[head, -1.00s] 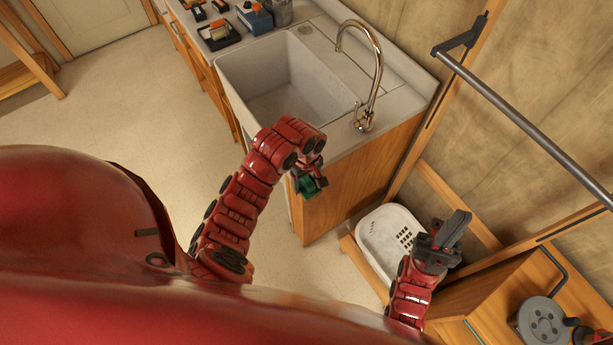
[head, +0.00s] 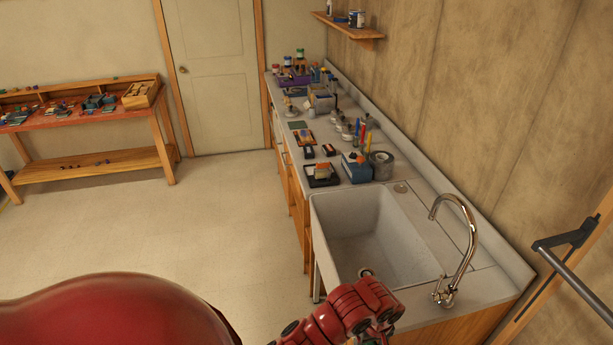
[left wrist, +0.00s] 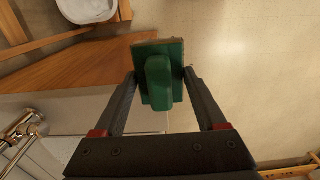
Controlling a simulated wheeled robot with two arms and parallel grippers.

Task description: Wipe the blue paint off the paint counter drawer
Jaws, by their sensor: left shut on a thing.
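My left gripper (left wrist: 159,78) is shut on a green block with a raised green grip (left wrist: 158,92), perhaps a scrubber. In the head view my left arm reaches in at the bottom, beside the sink, with its hand mostly cut off by the frame. The long counter (head: 298,128) runs back along the right wall, with wooden drawer and door fronts (head: 291,185) seen at a steep angle. I cannot make out any blue paint on them. My right gripper is out of view.
A grey sink (head: 370,235) with a chrome tap (head: 468,240) is at the counter's near end. Paint tins, brushes and boxes crowd the counter top. A workbench (head: 85,115) stands at the far left by a door (head: 210,70). The floor (head: 190,225) between is clear.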

